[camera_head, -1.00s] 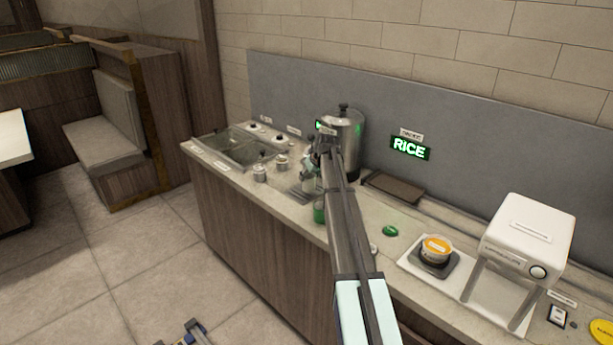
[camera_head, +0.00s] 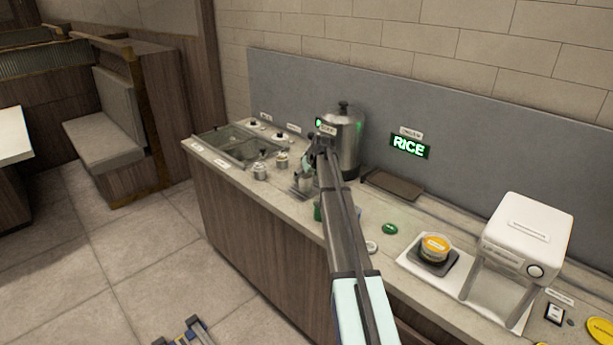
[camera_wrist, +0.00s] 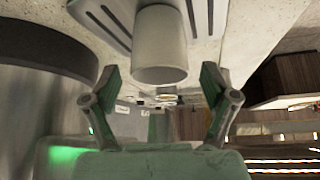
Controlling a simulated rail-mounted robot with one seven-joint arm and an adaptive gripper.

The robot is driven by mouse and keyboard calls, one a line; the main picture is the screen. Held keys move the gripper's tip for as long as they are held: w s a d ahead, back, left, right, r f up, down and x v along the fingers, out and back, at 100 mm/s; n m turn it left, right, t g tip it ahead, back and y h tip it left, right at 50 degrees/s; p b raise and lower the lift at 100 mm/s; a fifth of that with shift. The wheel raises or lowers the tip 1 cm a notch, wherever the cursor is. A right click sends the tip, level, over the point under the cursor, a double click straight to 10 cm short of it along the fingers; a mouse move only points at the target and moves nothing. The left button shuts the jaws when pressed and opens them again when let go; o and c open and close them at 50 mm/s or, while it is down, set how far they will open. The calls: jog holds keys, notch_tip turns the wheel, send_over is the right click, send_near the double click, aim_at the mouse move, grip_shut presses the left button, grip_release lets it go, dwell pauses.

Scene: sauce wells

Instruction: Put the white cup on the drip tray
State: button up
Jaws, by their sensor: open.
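The white cup (camera_wrist: 160,45) looks pale grey in the wrist view. It appears upright on the slotted metal drip tray (camera_wrist: 113,12), with its rim toward the bottom of this upside-down picture. My gripper (camera_wrist: 160,88) is open, with one finger to each side and the cup just beyond the fingertips, clear of them. In the head view my gripper (camera_head: 311,162) is above the drip tray (camera_head: 294,192) in front of the steel urn. The cup (camera_head: 303,183) is small there and partly hidden by my gripper.
The steel urn (camera_head: 345,140) stands close behind my gripper. Small metal pots (camera_head: 261,170) and sunken wells (camera_head: 232,146) lie to the left. A dark tray (camera_head: 393,184), an orange-lidded tub (camera_head: 435,246) and a white machine (camera_head: 524,240) stand to the right.

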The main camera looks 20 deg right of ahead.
jog(key=shift+r, duration=0.1)
jog(key=b+v, duration=0.2)
jog(key=v, duration=1)
dwell(0.9)
